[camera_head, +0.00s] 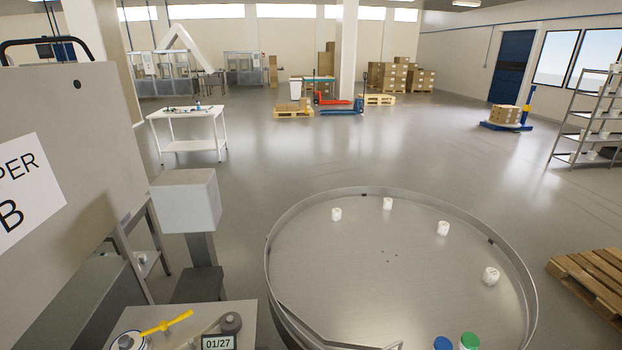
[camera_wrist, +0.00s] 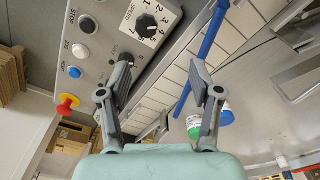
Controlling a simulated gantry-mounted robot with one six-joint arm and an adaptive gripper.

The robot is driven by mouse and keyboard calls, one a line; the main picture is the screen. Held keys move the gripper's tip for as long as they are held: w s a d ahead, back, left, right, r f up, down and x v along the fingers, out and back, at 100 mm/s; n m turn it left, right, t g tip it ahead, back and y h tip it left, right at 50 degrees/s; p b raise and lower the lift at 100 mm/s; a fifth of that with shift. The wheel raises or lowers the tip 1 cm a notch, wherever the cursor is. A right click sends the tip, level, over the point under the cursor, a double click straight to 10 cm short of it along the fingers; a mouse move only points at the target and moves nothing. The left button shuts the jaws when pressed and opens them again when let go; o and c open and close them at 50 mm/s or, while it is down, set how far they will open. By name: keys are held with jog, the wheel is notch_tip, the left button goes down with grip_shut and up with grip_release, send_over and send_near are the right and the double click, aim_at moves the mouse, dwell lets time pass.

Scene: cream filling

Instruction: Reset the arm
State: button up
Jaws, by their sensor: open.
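My gripper (camera_wrist: 160,68) shows in the wrist view with its two fingers spread wide apart. No object is between them. Behind the fingers is a grey control panel (camera_wrist: 113,30) with a numbered speed dial (camera_wrist: 147,27) and several buttons. My arm and gripper do not show in the head view.
A round metal table (camera_head: 385,290) carries several white jars (camera_head: 443,228) along its far side. A blue cap (camera_head: 443,343) and a green cap (camera_head: 469,341) show at its near edge. A counter display (camera_head: 218,343) and yellow lever (camera_head: 165,325) are lower left. A grey cabinet (camera_head: 80,140) stands left.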

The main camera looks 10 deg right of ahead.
jog(key=w+a+r+n+t+h, duration=0.2)
jog(key=w+a+r+n+t, duration=0.15)
jog(key=w+a, duration=0.6)
jog(key=w+a+r+n+t, duration=0.1)
jog(key=a+r+n+t, duration=0.25)
jog(key=a, duration=0.65)
jog(key=a+r+n+t, duration=0.2)
jog(key=a+r, duration=0.3)
jog(key=a, duration=0.4)
jog(key=s+a+r+n+t+y+p, duration=0.2)
jog(key=s+a+r+n+t+p, duration=0.15)
jog(key=a+r, duration=0.75)
notch_tip(320, 180, up, 13)
jog(key=p, duration=1.2)
jog(key=shift+s+d+p, duration=0.25)
jog(key=shift+p, duration=0.15)
jog(key=shift+r, duration=0.1)
jog(key=shift+c, duration=0.4)
